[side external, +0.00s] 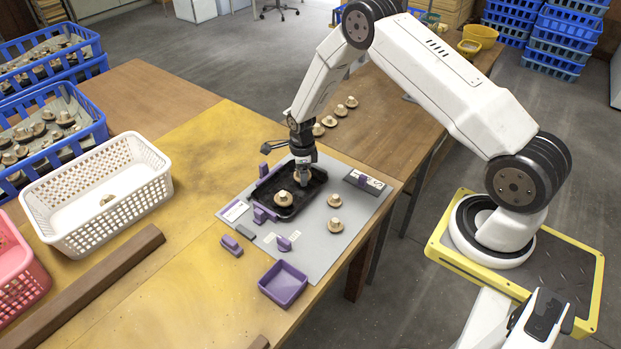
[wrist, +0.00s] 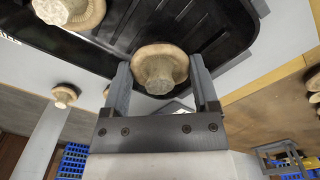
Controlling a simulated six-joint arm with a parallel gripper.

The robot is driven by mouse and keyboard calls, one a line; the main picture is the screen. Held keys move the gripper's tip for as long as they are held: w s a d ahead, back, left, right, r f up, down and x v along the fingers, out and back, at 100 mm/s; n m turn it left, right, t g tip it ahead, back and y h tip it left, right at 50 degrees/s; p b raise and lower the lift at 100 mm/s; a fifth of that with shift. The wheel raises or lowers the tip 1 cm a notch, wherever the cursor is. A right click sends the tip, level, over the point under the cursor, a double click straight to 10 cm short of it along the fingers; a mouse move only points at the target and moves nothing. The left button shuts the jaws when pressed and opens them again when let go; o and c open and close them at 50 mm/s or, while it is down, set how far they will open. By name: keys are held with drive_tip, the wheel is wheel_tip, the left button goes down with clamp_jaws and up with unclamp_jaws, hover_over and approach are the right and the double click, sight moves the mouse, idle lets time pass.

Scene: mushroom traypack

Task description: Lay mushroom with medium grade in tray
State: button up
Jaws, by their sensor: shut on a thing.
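My gripper (side external: 303,178) points down over the right part of the black tray (side external: 262,199) in the side view. In the wrist view my gripper (wrist: 158,72) has its two fingers on either side of a tan mushroom (wrist: 160,75), shut on it, with the stem facing the camera. The black tray (wrist: 205,20) lies behind it there. I cannot tell whether the held mushroom touches the tray floor. Another mushroom (side external: 283,198) sits in the tray, left of my gripper; it also shows in the wrist view (wrist: 70,8). No grade marking is readable on the mushrooms.
Two mushrooms (side external: 334,200) (side external: 335,225) stand on the grey mat (side external: 312,262) right of the tray. Several more (side external: 329,121) stand behind. Purple blocks (side external: 262,214) edge the tray. A purple box (side external: 283,284) sits in front. A white basket (side external: 75,225) stands left.

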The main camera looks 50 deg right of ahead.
drive_tip(key=shift+f, duration=1)
drive_tip(key=shift+f, duration=0.15)
drive_tip(key=o, duration=0.7)
wheel_tip(320, 180, up, 12)
drive_tip(key=shift+r, duration=0.25)
idle(0.5)
